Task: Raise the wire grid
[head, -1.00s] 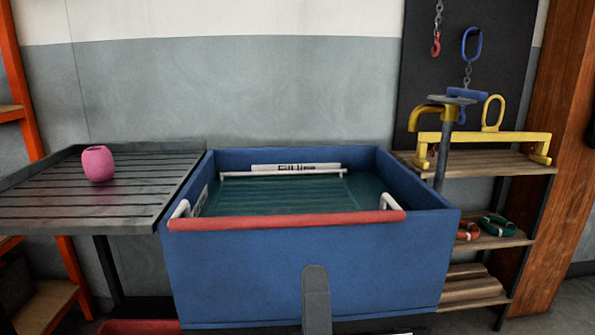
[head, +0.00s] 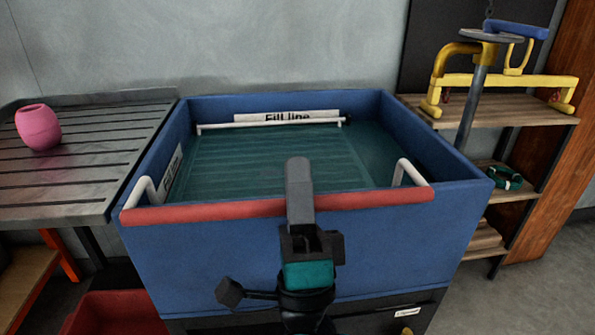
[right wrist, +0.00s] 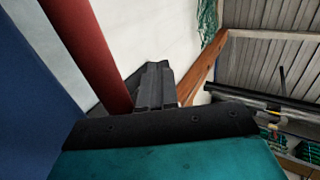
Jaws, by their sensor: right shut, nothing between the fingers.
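The wire grid (head: 225,165) shows as faint lines under the green water in the blue tank (head: 300,245). A red bar (head: 215,211) with bent white ends runs along the tank's front rim; the join to the grid is hidden under water. My right gripper (head: 298,172) is shut and empty, pointing up at the middle of the red bar and covering part of it. My left gripper is out of view.
A slatted draining table (head: 70,195) with a pink pot (head: 38,127) stands left. Wooden shelves (head: 490,108) with a yellow lifting frame (head: 500,82) and a grey post stand right. A white bar (head: 270,123) spans the tank's back. A red bin (head: 115,312) sits low left.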

